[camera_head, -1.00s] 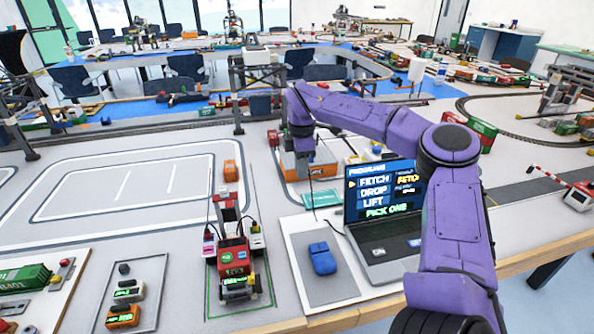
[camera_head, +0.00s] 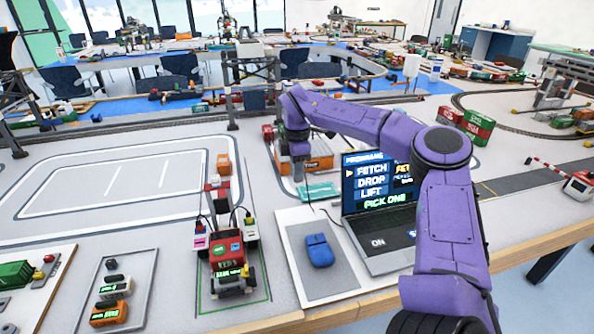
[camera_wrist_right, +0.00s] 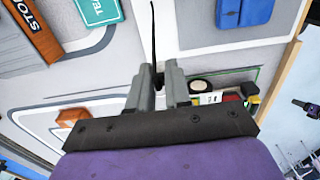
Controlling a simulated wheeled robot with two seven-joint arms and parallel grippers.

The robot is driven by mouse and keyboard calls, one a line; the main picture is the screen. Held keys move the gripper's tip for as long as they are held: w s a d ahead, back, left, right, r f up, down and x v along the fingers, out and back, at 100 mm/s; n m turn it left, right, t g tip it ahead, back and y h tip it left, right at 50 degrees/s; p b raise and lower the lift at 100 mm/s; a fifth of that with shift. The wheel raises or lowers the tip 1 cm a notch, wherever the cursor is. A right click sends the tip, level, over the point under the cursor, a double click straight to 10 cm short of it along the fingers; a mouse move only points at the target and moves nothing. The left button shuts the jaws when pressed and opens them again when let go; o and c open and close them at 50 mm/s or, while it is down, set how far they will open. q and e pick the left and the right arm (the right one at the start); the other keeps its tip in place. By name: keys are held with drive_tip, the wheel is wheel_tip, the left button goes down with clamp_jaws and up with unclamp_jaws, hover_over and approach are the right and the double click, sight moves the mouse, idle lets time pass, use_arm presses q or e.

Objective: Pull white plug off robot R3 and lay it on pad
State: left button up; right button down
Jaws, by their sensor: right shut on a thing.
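My right gripper (camera_head: 298,166) is at the end of the purple arm, beyond the laptop in the head view. In the right wrist view its fingers (camera_wrist_right: 158,84) are shut on a small dark piece with a thin black cord (camera_wrist_right: 153,35). I cannot tell whether this is the white plug; no white part shows between the fingers. A small red robot (camera_head: 228,252) stands in a green outline, with black cords to a pink-marked block at its left and a pale block at its right. Its R3 label is not readable. A grey pad (camera_head: 342,283) bears a blue mouse-shaped object (camera_head: 320,250). My left gripper is out of view.
An open laptop (camera_head: 385,205) stands right of the pad. An orange container (camera_head: 315,163) and a teal card (camera_head: 318,191) lie near the gripper. A tray (camera_head: 137,262) with small blocks is at the left. The white-lined area (camera_head: 110,190) is clear.

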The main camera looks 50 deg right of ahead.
sight(297, 216)
drive_tip(key=shift+f+b, duration=5.55)
drive_tip(key=shift+f, duration=0.9)
drive_tip(key=shift+f+b, duration=0.65)
drive_tip(key=c, duration=1)
unclamp_jaws()
wheel_tip(297, 216, up, 11)
drive_tip(key=shift+f+p, duration=0.2)
drive_tip(key=shift+p, duration=0.3)
